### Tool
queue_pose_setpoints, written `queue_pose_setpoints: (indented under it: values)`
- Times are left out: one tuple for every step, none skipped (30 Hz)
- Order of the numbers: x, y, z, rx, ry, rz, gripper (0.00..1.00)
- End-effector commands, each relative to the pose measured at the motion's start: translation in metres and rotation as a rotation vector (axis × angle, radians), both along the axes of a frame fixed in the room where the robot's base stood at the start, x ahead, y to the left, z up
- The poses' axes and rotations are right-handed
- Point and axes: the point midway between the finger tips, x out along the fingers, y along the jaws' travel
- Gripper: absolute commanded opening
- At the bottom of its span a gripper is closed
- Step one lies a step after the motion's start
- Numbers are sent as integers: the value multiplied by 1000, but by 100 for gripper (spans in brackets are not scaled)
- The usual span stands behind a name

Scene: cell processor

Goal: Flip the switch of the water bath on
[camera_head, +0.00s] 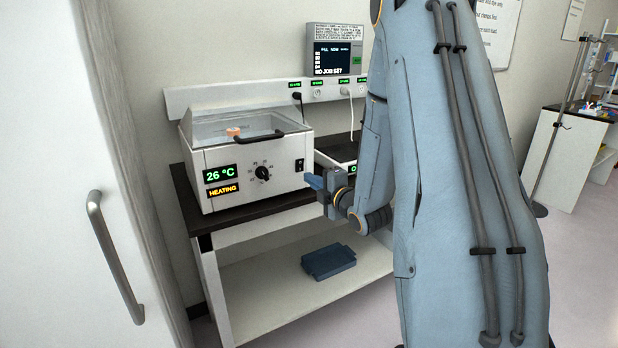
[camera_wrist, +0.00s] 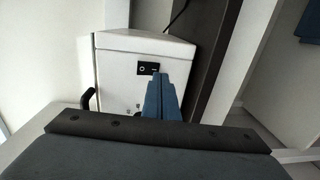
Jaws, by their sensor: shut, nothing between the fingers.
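The water bath (camera_head: 255,165) is a white box with a clear lid on the bench at the left in the head view. Its display reads 26 °C, with HEATING lit below, and a black dial sits mid-front. Its small black switch (camera_head: 299,165) is at the right end of the front; it also shows in the wrist view (camera_wrist: 148,68). My gripper (camera_head: 309,181) is shut and empty, its blue fingertips just below the switch in the head view. In the wrist view the fingertips appear close by the switch; whether they touch it I cannot tell.
A black-topped device (camera_head: 340,150) stands right of the bath, partly hidden by my arm. A wall screen (camera_head: 338,58) hangs above a socket rail (camera_head: 270,93). A blue tray (camera_head: 329,261) lies on the lower shelf. A white door with a handle (camera_head: 113,255) is at the left.

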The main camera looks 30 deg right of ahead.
Motion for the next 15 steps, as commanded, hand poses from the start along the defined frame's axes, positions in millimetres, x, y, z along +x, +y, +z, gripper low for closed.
queue_pose_setpoints:
  values:
    - [-10, -2, -3, 1, 0, -3, 0]
    - [-18, -3, -4, 1, 1, -4, 0]
    - [-27, -3, -6, 2, 1, -4, 0]
    - [-33, -4, -6, 1, 0, -4, 0]
    - [-40, -5, -7, 1, 1, -4, 0]
    - [-48, -5, -8, 1, 1, -4, 0]
    - [-55, -5, -9, 1, 1, -4, 0]
    - [-60, -6, -9, 0, 0, -4, 0]
    - [-68, -7, -10, 1, 1, -4, 0]
    - [-73, -7, -11, 1, 1, -4, 0]
    - [-77, -6, -11, 1, 1, -3, 0]
    - [-83, -7, -12, 1, 0, -4, 0]
    - [-86, -8, -12, 1, 0, -4, 0]
    - [-90, -8, -12, 1, 0, -3, 0]
    - [-93, -7, -12, 0, 1, -2, 0]
